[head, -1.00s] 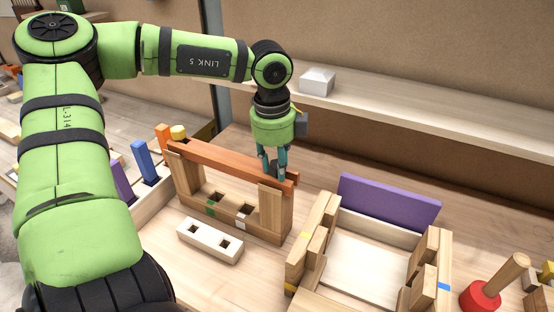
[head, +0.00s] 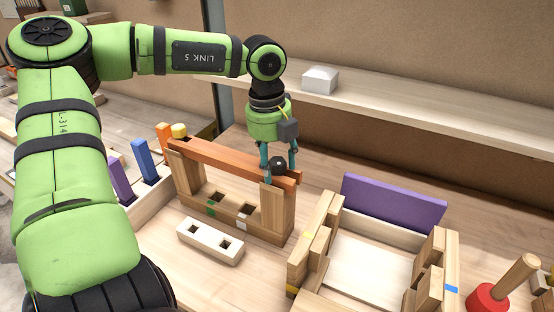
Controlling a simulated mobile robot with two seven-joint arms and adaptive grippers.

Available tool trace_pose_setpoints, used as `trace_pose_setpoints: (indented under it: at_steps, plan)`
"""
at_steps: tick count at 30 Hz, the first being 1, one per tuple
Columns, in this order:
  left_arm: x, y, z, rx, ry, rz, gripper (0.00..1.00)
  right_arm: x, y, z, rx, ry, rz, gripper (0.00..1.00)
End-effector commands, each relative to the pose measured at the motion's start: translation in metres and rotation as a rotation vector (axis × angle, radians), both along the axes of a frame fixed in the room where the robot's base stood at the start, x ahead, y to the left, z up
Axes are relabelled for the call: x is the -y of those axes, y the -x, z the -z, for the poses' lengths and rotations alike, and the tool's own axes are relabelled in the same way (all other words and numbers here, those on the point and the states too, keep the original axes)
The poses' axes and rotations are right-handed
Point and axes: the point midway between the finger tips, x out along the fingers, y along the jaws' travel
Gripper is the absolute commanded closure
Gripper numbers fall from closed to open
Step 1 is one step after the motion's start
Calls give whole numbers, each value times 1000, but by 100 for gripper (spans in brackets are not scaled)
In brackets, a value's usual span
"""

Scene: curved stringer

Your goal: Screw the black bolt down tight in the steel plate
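My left gripper (head: 279,172) points down over the reddish-brown wooden beam (head: 223,158), near its right end. Its two teal fingers stand apart, one on each side of a small dark rounded thing (head: 278,163). This may be the black bolt's head, but it is too small to be sure. The right finger looks clear of it; contact on the left side cannot be made out. No steel plate can be recognised. My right gripper is not in view.
Wooden uprights (head: 275,208) carry the beam. A pale block with two square holes (head: 210,241) lies in front. A wooden jig with a purple board (head: 394,203) stands to the right, beside a red-headed mallet (head: 488,298). A shelf with a white box (head: 320,80) runs behind.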

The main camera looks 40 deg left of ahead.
Motion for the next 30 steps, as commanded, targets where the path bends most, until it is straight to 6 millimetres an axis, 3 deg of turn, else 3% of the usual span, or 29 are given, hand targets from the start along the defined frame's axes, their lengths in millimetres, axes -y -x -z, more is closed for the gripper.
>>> trace_pose_setpoints:
  at_steps: [11, 14, 24, 30]
  plan:
    - [0, -1, -5, 6, 1, -3, 37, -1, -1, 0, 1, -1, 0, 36]
    - [-1, -1, -18, 10, 0, -4, 37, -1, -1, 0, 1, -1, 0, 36]
    - [-5, 5, -89, 8, -1, -5, 37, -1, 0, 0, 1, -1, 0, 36]
    - [-7, 7, -114, 4, 1, -3, 37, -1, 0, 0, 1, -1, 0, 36]
